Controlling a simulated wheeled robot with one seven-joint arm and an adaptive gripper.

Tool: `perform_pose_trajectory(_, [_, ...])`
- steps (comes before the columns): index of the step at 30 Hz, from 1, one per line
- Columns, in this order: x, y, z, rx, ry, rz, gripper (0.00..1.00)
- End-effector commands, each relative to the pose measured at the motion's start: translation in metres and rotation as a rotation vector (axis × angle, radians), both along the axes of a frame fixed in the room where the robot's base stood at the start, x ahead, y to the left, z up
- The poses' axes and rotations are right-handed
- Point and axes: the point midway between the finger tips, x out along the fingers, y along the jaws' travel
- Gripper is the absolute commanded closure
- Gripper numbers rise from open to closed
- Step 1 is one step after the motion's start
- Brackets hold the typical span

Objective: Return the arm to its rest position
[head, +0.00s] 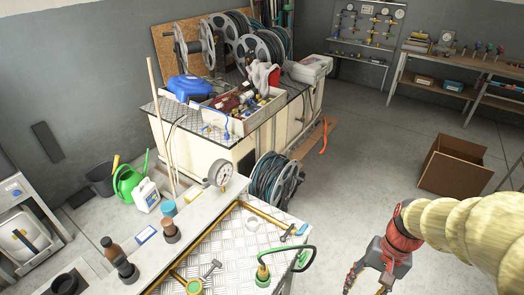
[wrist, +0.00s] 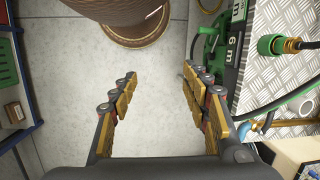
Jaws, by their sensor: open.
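My gripper (head: 367,284) is at the lower right of the head view, at the end of my arm with its pale yellow ribbed sleeve (head: 450,228). It hangs to the right of the checker-plate bench, apart from it. In the wrist view its two fingers (wrist: 159,76) are spread wide with nothing between them. Bare grey floor (wrist: 155,115) shows behind the gap. Part of the gripper is cut off by the bottom edge of the head view.
The checker-plate bench (head: 238,238) carries a green hose fitting (head: 262,273); its hose loops toward my gripper. A green reel (wrist: 208,45) and a brown round object (wrist: 133,32) show in the wrist view. A cardboard box (head: 452,168) stands at right. Floor between is free.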

Motion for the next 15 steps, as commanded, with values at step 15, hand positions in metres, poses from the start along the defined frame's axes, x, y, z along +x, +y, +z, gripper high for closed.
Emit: perform_pose_trajectory(15, [-0.013,0.055,0.126,-0.278,-0.482,0.398,0.53])
